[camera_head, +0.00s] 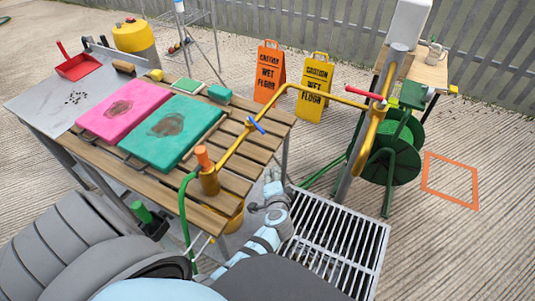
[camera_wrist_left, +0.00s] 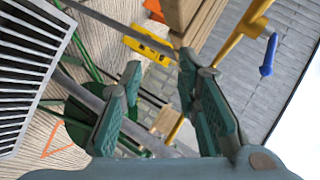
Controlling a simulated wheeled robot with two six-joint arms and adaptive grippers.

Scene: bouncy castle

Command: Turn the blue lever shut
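The blue lever (camera_head: 257,126) sits on the yellow pipe (camera_head: 233,146) above the right part of the slatted table. It lies crosswise to the pipe in the head view. In the left wrist view the blue lever (camera_wrist_left: 269,55) shows at the upper right, beside the yellow pipe (camera_wrist_left: 238,38) and outside the fingers. My left gripper (camera_head: 272,182) is low beside the table's right edge, below the lever and apart from it. In the left wrist view my left gripper (camera_wrist_left: 160,68) has its two fingers spread, with nothing held between them. My right gripper is not in view.
A red lever (camera_head: 365,93) is farther along the pipe. The slatted table (camera_head: 262,147) holds pink (camera_head: 100,113) and teal (camera_head: 155,147) mats. A metal grate (camera_head: 340,245) lies right of my left arm. A green hose reel (camera_head: 400,150) and caution signs (camera_head: 314,88) stand behind.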

